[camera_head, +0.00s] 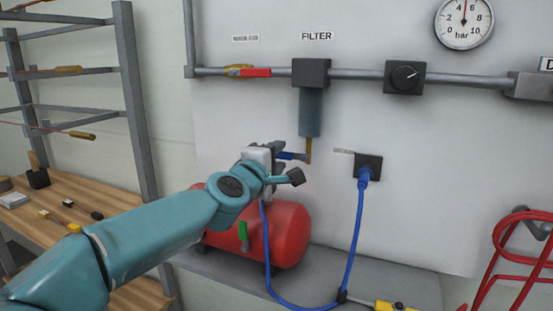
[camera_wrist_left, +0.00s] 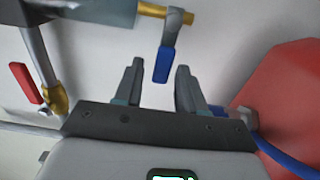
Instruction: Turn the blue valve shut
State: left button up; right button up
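The blue valve handle (camera_head: 291,155) sticks out to the left of the brass drain pipe (camera_head: 308,150) under the filter (camera_head: 311,110). In the left wrist view the blue handle (camera_wrist_left: 163,65) hangs from a grey lever on the brass pipe (camera_wrist_left: 152,10). My left gripper (camera_head: 279,155) is at the handle, its far part partly hidden by my wrist in the head view. In the left wrist view the gripper (camera_wrist_left: 160,66) is open, with the handle's end between the fingertips and gaps on both sides. My right gripper is not in view.
A red-handled valve (camera_head: 255,72) sits on the pipe above left. A red tank (camera_head: 288,235) with a green lever (camera_head: 243,236) lies below my gripper. A blue cable (camera_head: 352,240) hangs from a wall socket (camera_head: 369,165) to the right. A pressure gauge (camera_head: 464,22) is at upper right.

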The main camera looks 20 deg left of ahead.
pick_arm(q)
jog(key=shift+f, duration=0.25)
